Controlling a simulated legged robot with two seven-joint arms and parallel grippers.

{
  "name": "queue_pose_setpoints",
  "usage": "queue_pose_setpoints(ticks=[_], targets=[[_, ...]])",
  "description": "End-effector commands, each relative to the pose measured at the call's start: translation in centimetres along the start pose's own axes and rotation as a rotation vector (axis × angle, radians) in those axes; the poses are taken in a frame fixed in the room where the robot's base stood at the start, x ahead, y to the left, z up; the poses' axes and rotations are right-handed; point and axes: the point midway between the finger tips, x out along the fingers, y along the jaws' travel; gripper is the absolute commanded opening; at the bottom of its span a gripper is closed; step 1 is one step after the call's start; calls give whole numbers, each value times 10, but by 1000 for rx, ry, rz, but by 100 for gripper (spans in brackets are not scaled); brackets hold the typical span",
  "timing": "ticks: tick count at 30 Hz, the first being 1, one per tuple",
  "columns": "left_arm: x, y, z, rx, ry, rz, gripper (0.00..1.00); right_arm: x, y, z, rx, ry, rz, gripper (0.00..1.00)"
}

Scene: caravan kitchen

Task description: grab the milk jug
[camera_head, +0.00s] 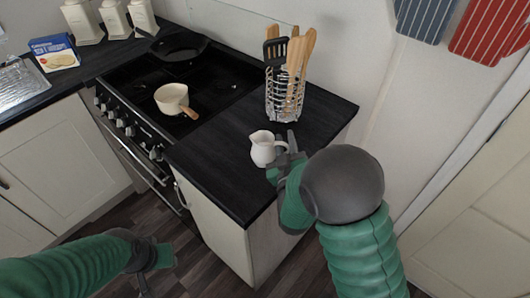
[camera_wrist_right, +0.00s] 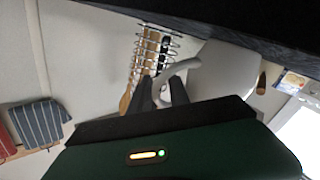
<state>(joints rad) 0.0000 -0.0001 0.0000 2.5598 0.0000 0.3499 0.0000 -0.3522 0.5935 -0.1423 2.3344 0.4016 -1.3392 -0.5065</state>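The milk jug (camera_head: 264,148) is small and white and stands upright near the front edge of the black counter. My right gripper (camera_head: 290,145) is at its right side, by the handle. In the right wrist view the jug (camera_wrist_right: 218,72) fills the upper right, and its curved handle reaches between my right gripper's fingers (camera_wrist_right: 163,88). These fingers are apart, with a visible gap. I cannot tell whether either finger touches the handle. My left gripper (camera_head: 150,268) is low at the left, over the floor and away from the jug; its finger opening is unclear.
A wire utensil holder (camera_head: 284,95) with wooden and black utensils stands behind the jug. A cream saucepan (camera_head: 172,99) sits on the black stove (camera_head: 222,72), its handle pointing towards the counter. The counter (camera_head: 215,165) left of the jug is clear. A wall is at the right.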

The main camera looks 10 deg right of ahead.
Motion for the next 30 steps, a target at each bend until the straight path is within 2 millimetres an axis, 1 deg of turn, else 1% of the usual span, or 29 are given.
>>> queue_pose_setpoints(ticks=[2,8,13,30], targets=[[0,0,0,0,0,0,36,6,1,0,-1,0,2,22],[0,0,0,0,0,0,36,7,1,0,0,0,1,22],[0,0,0,0,0,0,36,7,0,0,0,0,1,0],[0,0,0,0,0,0,36,6,0,1,1,-1,-1,0]])
